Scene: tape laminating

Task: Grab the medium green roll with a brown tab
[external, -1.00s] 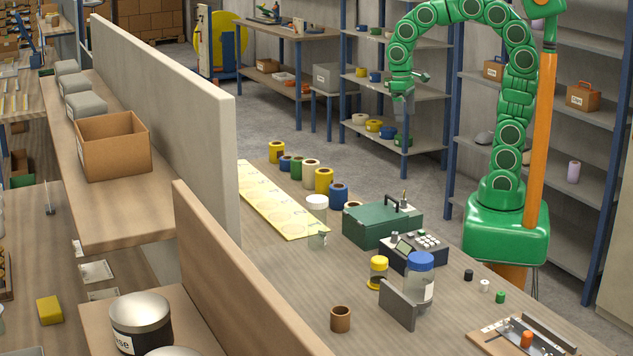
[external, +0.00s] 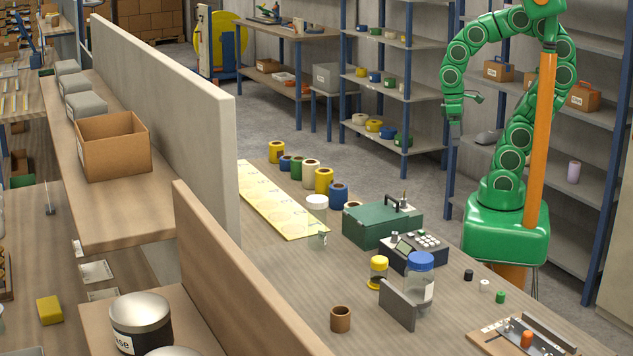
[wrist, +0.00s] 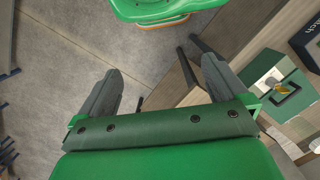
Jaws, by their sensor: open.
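A green roll (external: 296,168) stands on the long bench in a row of rolls, between a small blue roll (external: 286,163) and a cream roll (external: 311,174). It is partly hidden by its neighbours, and a brown tab on it is too small to make out. My gripper (external: 455,132) hangs in the air right of the bench, in front of the shelves, well away from the row. In the wrist view my gripper (wrist: 160,72) has its two fingers spread with nothing between them. The green roll cannot be made out in the wrist view.
Other rolls in the row are yellow (external: 324,181) and dark blue (external: 338,196). A yellow strip (external: 275,203) lies beside them. A green toolbox (external: 380,226), a keypad device (external: 414,250) and jars stand nearer. A tall partition (external: 165,110) borders the bench.

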